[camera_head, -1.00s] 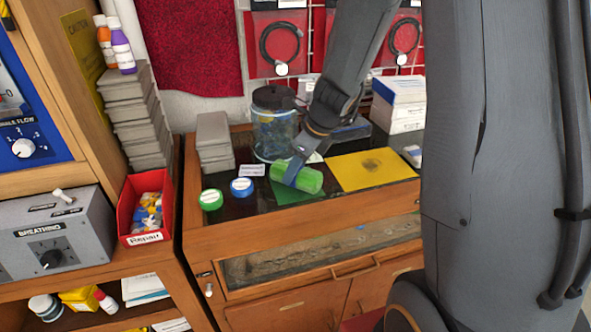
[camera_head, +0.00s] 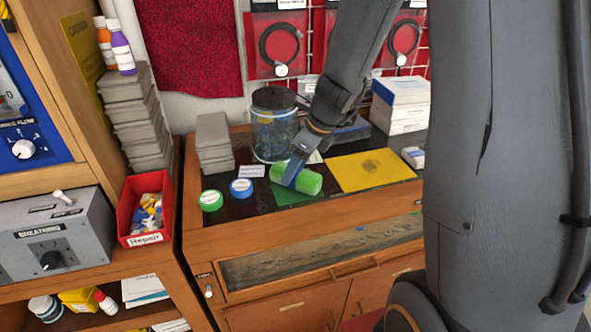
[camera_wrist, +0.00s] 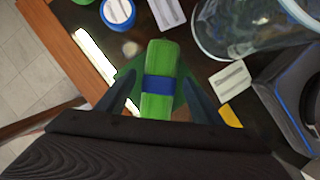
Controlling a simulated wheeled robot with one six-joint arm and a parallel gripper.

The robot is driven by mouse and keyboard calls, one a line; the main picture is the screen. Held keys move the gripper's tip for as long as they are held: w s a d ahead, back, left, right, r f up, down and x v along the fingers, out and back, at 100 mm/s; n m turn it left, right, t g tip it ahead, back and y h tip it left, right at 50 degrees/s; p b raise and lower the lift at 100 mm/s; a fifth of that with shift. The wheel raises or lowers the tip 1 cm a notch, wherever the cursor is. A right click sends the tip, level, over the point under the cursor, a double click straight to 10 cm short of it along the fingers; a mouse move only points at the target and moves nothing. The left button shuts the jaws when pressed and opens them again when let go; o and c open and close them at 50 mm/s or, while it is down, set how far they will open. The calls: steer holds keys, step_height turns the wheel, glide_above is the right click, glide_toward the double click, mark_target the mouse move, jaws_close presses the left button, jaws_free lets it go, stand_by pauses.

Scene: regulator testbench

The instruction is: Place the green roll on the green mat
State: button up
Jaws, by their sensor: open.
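The green roll (camera_head: 308,182) is a green cylinder with a blue band around its middle. It lies over the green mat (camera_head: 286,195) on the dark bench top and hides part of it. In the wrist view the roll (camera_wrist: 160,63) lies between the two fingers of my gripper (camera_wrist: 158,92), with a corner of the mat (camera_wrist: 128,72) showing beside it. My gripper (camera_head: 292,176) is open around the roll, with a gap at each finger in the wrist view. I cannot tell whether the roll rests fully on the mat.
A yellow mat (camera_head: 370,171) lies right of the roll. Boxes (camera_head: 400,104) stand at the back right.

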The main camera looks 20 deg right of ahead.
steer(key=v, duration=1)
steer(key=s+a+f+n+g+h, duration=0.1)
steer(key=s+f+n, duration=0.2)
steer(key=s+n, duration=0.4)
steer(key=s+a+f+n+g+h, duration=0.1)
steer(key=s+n, duration=0.7)
steer(key=n, duration=1.2)
step_height(320, 180, down, 2)
steer(key=shift+a+h, duration=0.2)
steer(key=shift+h, duration=0.4)
